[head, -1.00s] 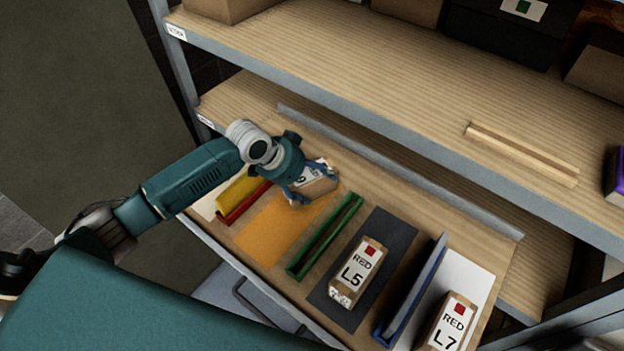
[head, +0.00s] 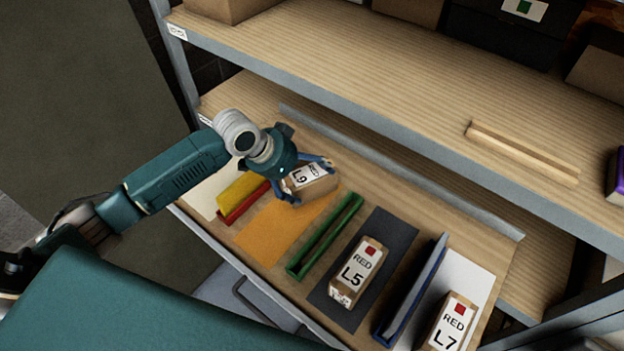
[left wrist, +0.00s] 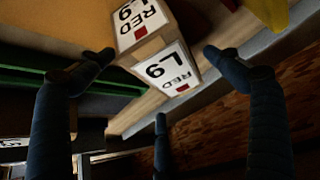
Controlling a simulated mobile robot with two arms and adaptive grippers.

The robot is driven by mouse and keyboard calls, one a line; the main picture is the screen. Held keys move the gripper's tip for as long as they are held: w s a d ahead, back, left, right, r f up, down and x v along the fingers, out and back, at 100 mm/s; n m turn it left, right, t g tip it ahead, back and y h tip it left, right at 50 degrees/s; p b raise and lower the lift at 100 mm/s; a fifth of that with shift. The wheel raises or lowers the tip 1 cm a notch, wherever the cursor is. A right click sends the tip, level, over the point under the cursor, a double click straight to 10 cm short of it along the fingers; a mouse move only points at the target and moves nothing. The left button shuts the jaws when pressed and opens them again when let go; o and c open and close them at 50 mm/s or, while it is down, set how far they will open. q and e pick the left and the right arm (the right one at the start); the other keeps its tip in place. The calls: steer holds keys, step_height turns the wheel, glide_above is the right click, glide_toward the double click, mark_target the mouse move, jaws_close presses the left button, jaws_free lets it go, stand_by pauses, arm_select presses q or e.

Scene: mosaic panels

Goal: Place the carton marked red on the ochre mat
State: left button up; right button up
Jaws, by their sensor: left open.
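A brown carton labelled L9 (head: 318,187) stands at the back end of the ochre mat (head: 272,236); I cannot tell whether its whole base is on the mat. In the left wrist view the carton (left wrist: 152,45) shows RED, L9 and a red square on two faces. My left gripper (head: 311,182) is open, with its fingers apart around the carton's near and far sides. Its blue fingers show clear of the carton in the left wrist view (left wrist: 158,56). Two more RED cartons, L5 (head: 357,272) on a dark grey mat and L7 (head: 452,323) on a white mat, stand to the right.
A green divider (head: 325,236) stands right of the ochre mat, and red and yellow dividers (head: 240,196) stand left. A blue divider (head: 411,291) separates L5 and L7. The upper shelf (head: 400,90) overhangs behind, and a grey rail (head: 400,172) runs along the back.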

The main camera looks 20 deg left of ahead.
arm_select(q)
steer(key=v, duration=0.8)
steer(key=shift+r, duration=0.1)
